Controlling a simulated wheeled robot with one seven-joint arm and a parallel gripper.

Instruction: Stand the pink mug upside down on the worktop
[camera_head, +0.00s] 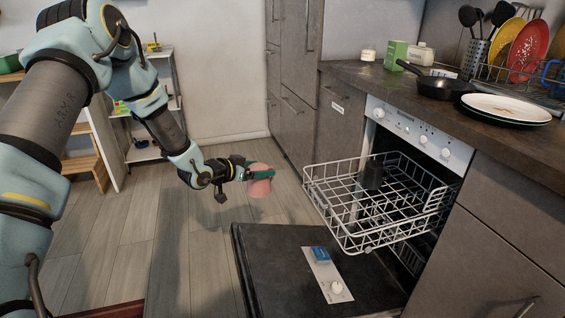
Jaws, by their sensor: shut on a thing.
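The pink mug (261,186) is held in the air above the floor, left of the dishwasher rack. My gripper (257,174) is shut on the pink mug; its fingers cover part of the mug's upper side. The mug's exact tilt and which way its opening faces are hard to tell at this size. The worktop (468,112) runs along the right side, higher than the mug and well apart from it.
The dishwasher door (262,270) is open and lowered.

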